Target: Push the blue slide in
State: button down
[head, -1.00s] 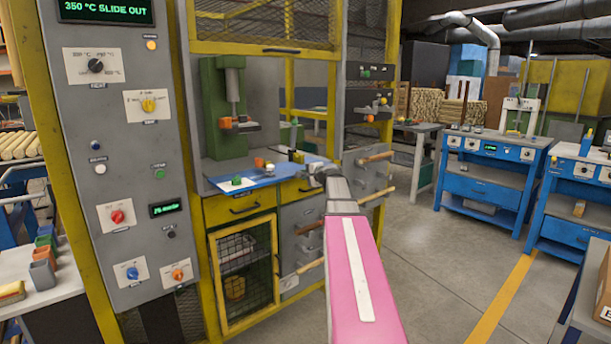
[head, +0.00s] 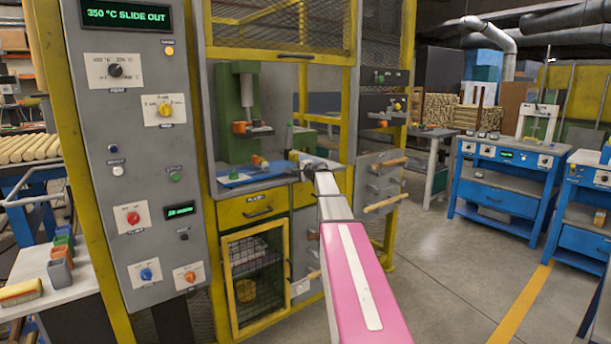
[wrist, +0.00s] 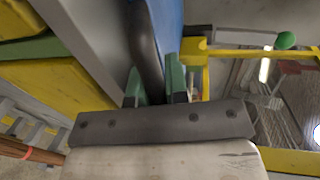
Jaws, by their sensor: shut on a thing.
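The blue slide (head: 240,178) is a flat blue plate on the bench of the yellow-framed machine, below the green press (head: 237,115). Small coloured pieces show on or beside it, too small to tell apart. My gripper (head: 308,166) is at the right end of the slide, at bench height. In the wrist view my gripper (wrist: 155,88) has its green fingers on either side of a dark bar (wrist: 146,50), shut on it. A blue surface (wrist: 170,25) runs right beside the bar. The bar looks like the slide's handle; its far end is hidden.
The display (head: 125,15) reads "350 °C SLIDE OUT". The grey control panel (head: 135,150) stands at the left. A yellow drawer (head: 240,212) and mesh door (head: 255,280) are below the bench. Wooden handles (head: 385,203) stick out to the right. Open floor (head: 455,260) lies right.

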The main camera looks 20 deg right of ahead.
jog(key=shift+r+x, duration=0.2)
jog(key=shift+x, duration=0.85)
jog(key=c, duration=1.1)
grip_release()
jog(key=shift+f, duration=0.1)
